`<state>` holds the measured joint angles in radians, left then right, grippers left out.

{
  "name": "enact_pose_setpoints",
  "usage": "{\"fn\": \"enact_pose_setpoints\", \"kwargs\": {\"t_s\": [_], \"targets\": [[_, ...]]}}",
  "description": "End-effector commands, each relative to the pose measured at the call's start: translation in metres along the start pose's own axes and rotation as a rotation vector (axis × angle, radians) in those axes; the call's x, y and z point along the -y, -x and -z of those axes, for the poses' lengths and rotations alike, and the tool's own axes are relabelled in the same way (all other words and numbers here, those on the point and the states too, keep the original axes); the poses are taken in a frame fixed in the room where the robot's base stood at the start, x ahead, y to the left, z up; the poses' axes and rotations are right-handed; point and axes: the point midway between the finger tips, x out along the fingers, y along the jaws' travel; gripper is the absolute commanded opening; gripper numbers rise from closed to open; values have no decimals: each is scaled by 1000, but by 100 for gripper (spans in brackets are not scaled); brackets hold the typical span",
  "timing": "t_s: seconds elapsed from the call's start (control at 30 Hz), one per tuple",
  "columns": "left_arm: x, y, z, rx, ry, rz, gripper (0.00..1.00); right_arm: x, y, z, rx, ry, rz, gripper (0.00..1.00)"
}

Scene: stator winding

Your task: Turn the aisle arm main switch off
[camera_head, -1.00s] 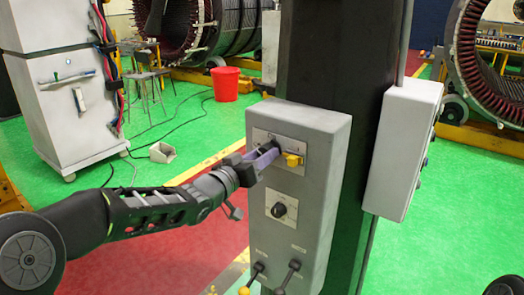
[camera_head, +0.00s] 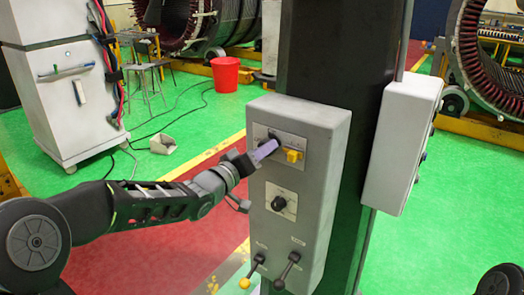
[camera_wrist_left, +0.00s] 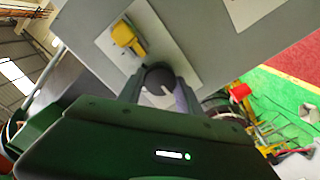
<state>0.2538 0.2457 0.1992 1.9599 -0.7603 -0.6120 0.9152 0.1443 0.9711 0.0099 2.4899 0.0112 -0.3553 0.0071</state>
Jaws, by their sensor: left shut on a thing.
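A grey control box (camera_head: 310,215) is fixed to a dark column. Its upper plate (camera_head: 301,141) carries a black round knob (camera_wrist_left: 157,76) and a yellow handle (camera_head: 293,155) to the knob's right; the handle also shows in the left wrist view (camera_wrist_left: 127,38). My left gripper (camera_head: 274,143) reaches the upper plate from the left and is shut on the black knob, with a finger on each side. In the head view the fingers mostly hide this knob. Label text is too small to read. My right gripper is not in view.
A lower plate with a black selector knob (camera_head: 280,203) sits below. Two levers, one yellow-tipped (camera_head: 245,282) and one black (camera_head: 288,271), stick out at the box's bottom. A second grey box (camera_head: 402,145) is right of the column.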

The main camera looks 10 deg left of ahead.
Motion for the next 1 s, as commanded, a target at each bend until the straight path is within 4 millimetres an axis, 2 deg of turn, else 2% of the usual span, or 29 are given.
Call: {"fn": "enact_pose_setpoints", "kwargs": {"t_s": [0.03,0.07,0.3,0.67,0.77,1.0], "targets": [[1,0,0,0,3,1,1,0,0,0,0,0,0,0],[1,0,0,0,3,1,42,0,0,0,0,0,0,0],[0,0,0,0,1,1,62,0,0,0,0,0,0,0],[1,4,0,-1,0,1,63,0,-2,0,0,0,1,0],[1,14,0,-2,-3,1,63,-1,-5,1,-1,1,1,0],[2,53,-1,-2,-3,2,63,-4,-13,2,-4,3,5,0]]}}
